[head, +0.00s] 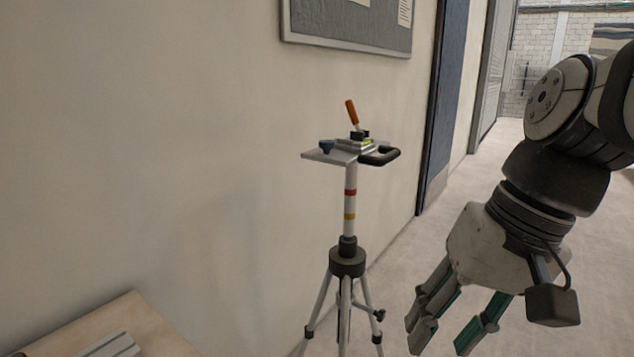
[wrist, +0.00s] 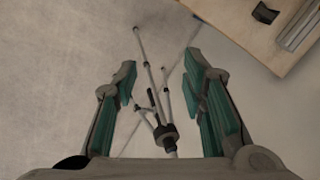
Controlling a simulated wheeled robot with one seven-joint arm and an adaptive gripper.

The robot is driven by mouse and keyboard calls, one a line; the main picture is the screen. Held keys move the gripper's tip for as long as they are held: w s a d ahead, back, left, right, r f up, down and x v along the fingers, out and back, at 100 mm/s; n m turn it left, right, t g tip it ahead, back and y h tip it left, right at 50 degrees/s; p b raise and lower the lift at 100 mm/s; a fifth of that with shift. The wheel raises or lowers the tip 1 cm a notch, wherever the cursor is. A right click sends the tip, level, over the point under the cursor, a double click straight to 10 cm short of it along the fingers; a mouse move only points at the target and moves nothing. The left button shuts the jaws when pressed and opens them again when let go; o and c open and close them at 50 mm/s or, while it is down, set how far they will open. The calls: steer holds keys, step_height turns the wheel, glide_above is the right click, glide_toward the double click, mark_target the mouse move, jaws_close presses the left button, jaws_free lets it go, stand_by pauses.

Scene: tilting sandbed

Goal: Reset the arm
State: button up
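My gripper (head: 455,318) hangs at the right of the head view, fingers pointing down and to the left. Its two fingers, with green inner pads, stand wide apart with nothing between them. In the wrist view my gripper (wrist: 160,100) also shows open, with the floor and tripod legs seen beyond the gap. My arm comes in from the upper right of the head view, bent at the wrist. The gripper is to the right of the tripod stand (head: 347,262) and looks apart from it.
The tripod carries a small plate (head: 322,156) with an orange-handled lever (head: 351,112) and a black handle (head: 382,156). A wooden table (head: 60,341) stands at the lower left, its corner also in the wrist view (wrist: 229,20). A wall runs behind the tripod. Floor is clear at right.

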steer(key=s+d+f+n+h, duration=0.1)
steer(key=s+d+f+h, duration=0.15)
steer(key=s, duration=0.35)
steer(key=s+d+f+h, duration=0.1)
steer(key=s+d+f, duration=0.15)
steer(key=s, duration=0.35)
step_height(320, 180, up, 16)
steer(key=t+p, duration=0.3)
steer(key=p, duration=1.1)
steer(key=shift+w+d, duration=0.25)
steer(key=shift+d, duration=0.05)
steer(key=shift+y, duration=0.25)
steer(key=shift+d, duration=0.15)
